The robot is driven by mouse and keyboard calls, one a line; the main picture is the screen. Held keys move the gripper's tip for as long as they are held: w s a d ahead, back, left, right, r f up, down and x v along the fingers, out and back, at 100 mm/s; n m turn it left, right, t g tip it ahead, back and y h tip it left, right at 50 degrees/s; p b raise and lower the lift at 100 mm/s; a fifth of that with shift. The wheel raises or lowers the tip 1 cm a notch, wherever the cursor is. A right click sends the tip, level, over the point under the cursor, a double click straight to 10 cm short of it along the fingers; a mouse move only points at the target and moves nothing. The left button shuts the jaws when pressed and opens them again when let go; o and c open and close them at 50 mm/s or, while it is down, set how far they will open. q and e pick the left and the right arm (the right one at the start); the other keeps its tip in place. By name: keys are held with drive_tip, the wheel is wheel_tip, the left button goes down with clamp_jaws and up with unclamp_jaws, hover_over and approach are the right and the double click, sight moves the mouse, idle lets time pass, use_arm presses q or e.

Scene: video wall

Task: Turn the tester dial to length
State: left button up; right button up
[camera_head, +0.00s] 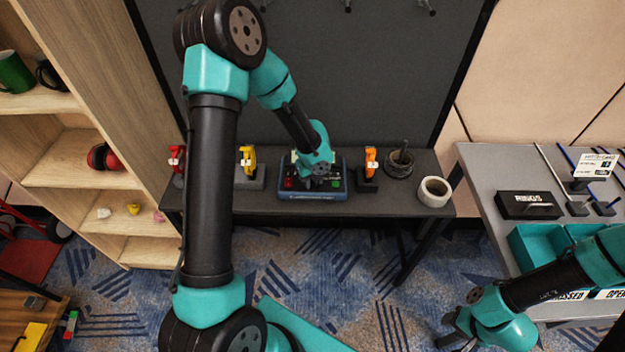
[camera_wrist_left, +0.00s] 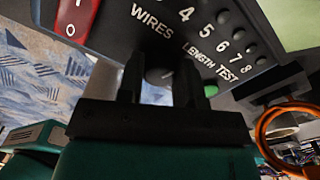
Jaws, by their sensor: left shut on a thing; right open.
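The tester (camera_head: 285,196) is a dark blue box with a red part and a green button on top, standing on the dark bench. In the left wrist view its panel (camera_wrist_left: 125,22) reads WIRES, LENGTH and TEST, with numbers, a red rocker switch (camera_wrist_left: 76,18) and a green button (camera_wrist_left: 210,90). My left gripper (camera_head: 318,183) reaches down onto the tester. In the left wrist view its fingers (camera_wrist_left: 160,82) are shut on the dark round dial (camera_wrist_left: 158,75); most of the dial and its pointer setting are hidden. My right gripper (camera_head: 452,335) is open and empty, low at the right, away from the tester.
A yellow-handled tool (camera_head: 248,160) stands left of the tester and an orange one (camera_head: 371,160) right of it, both close by. Farther right are a dark spool (camera_head: 400,165) and a ring-shaped roll (camera_head: 434,191). Teal bins (camera_head: 535,245) sit on the right table.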

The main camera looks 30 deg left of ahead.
use_arm(q)
drive_tip(key=shift+m, duration=1.6)
drive_tip(key=o, duration=0.9)
drive_tip(key=shift+o, duration=0.2)
drive_tip(key=shift+r, duration=0.1)
wheel_tip(320, 180, up, 17)
